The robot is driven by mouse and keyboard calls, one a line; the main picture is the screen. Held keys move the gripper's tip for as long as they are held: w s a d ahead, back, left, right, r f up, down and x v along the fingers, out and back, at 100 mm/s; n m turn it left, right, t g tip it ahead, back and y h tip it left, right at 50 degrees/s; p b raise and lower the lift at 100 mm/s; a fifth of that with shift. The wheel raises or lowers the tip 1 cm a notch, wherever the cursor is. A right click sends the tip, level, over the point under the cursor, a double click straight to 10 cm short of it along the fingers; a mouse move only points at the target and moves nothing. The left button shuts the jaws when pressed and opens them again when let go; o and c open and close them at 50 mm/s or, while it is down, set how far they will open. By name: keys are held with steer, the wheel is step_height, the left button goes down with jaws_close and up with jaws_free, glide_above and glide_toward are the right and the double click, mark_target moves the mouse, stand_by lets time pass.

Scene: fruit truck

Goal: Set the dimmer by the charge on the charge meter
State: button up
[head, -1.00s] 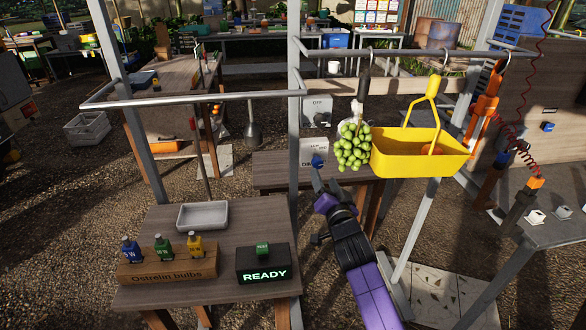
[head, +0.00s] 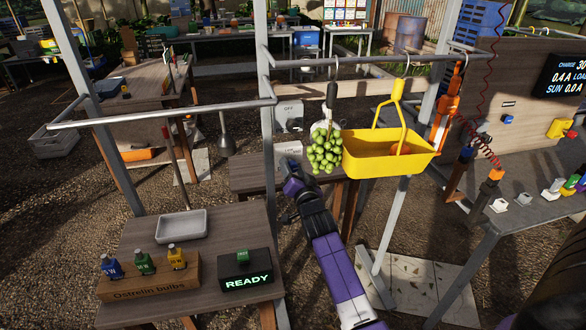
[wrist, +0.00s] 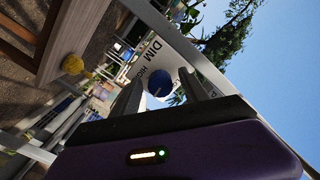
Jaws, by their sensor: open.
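The dimmer is a pale panel (head: 284,149) at the back edge of a wooden table, with the word LOW partly readable in the head view. In the wrist view, its blue knob (wrist: 161,82) shows beside the words DIM and HIGH on the white panel face. My gripper (head: 288,166) is in front of the panel and hides the knob in the head view. In the wrist view, my gripper (wrist: 162,92) is open, with the knob seen between its fingers; I cannot tell whether they touch it. The charge meter (head: 571,76) is a black display at the right edge, cut off; it reads CHARGE 30, then cropped.
A grey panel marked OFF (head: 289,115) stands above the dimmer. Green grapes (head: 324,150) and a yellow basket (head: 388,156) hang from a rail close to the right of my gripper. A table with bulbs and a READY box (head: 247,270) stands at front left.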

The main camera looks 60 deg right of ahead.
jaws_close()
steer(key=shift+n, duration=0.3)
steer(key=n, duration=0.4)
steer(key=shift+n+p, duration=0.3)
steer(key=shift+p, duration=0.1)
steer(key=n, duration=0.4)
steer(key=shift+n+p, duration=0.4)
jaws_free()
